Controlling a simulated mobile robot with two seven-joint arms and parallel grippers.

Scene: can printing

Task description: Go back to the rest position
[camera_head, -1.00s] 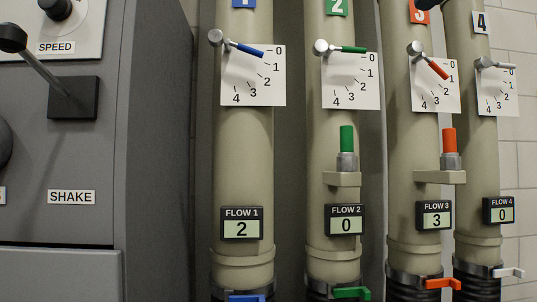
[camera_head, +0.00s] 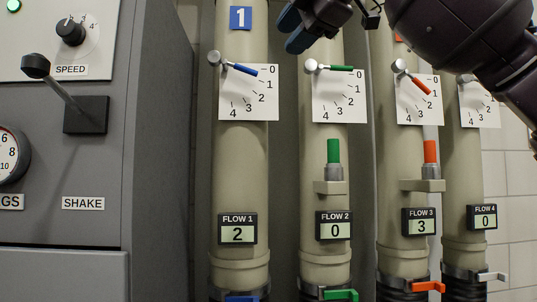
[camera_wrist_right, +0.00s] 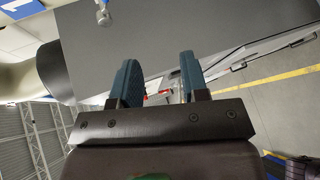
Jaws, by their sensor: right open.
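My right gripper (camera_head: 297,28) comes in from the upper right of the head view, in front of the tops of pipes 2 and 3. Its blue fingers point left and are partly cut off by the top edge. In the right wrist view the two blue fingers (camera_wrist_right: 157,85) stand apart with nothing between them. My right forearm (camera_head: 460,35) hides the top of pipe 3 and part of pipe 4. My left gripper is not in view.
Four beige pipes carry dials and levers: blue (camera_head: 238,67), green (camera_head: 335,68), red (camera_head: 414,83). A grey panel (camera_head: 60,215) stands left.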

